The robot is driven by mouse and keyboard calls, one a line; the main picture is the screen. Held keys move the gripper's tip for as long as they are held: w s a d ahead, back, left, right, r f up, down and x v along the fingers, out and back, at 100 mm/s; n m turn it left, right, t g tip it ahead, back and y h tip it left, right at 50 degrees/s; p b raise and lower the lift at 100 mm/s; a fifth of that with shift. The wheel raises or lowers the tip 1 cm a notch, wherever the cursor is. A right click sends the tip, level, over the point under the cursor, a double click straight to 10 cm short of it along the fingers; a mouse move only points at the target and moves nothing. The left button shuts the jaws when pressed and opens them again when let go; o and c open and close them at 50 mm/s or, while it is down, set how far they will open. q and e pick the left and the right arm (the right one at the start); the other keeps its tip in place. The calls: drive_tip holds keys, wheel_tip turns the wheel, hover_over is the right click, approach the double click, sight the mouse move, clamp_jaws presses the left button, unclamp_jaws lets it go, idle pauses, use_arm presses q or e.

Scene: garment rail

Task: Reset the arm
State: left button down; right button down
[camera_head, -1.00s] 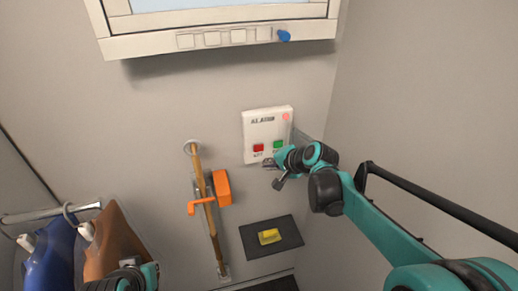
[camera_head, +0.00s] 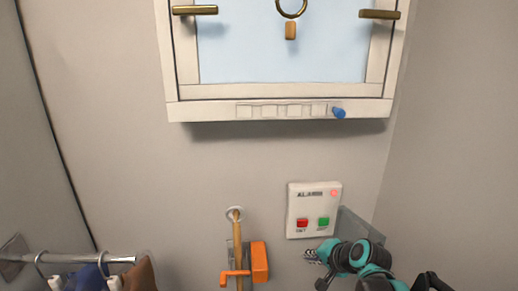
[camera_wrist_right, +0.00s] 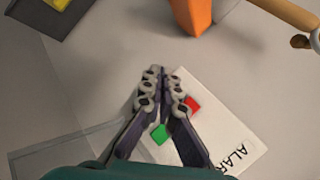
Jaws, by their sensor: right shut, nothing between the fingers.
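My right gripper (camera_head: 314,256) is in the lower right of the head view, just below the white alarm panel (camera_head: 314,191). The panel has a red button (camera_head: 302,223), a green button (camera_head: 323,222) and a lit pink spot at its top right. In the right wrist view the gripper (camera_wrist_right: 162,72) has its fingers together and empty, in front of the panel (camera_wrist_right: 232,140). It partly covers the panel, with the red button (camera_wrist_right: 193,104) and green button (camera_wrist_right: 160,134) beside the fingers. I cannot tell whether it touches the wall. My left gripper is not in view.
A clear flap (camera_head: 362,232) stands out beside the panel. An orange lever (camera_head: 259,262) and a wooden rod (camera_head: 237,240) are to its left. A window frame (camera_head: 190,108) with a blue knob (camera_head: 339,113) is above. A rail (camera_head: 120,259) with garments is at lower left.

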drive_tip(key=s+f+n+h+b, duration=0.1)
drive_tip(key=s+f+n+b, duration=0.2)
drive_tip(key=s+f+b, duration=0.4)
drive_tip(key=s+f+n+g+h+b, duration=0.1)
drive_tip(key=s+f+n+b, duration=0.2)
drive_tip(key=s+f+b, duration=0.4)
drive_tip(key=s+f+n+h+b, duration=0.1)
drive_tip(key=s+f+n+b, duration=0.2)
drive_tip(key=f, duration=1.4)
drive_tip(key=s+b, duration=0.4)
drive_tip(key=b, duration=0.3)
drive_tip(key=shift+s+d+h, duration=0.15)
drive_tip(key=shift+d+h, duration=0.05)
drive_tip(key=shift+h, duration=0.2)
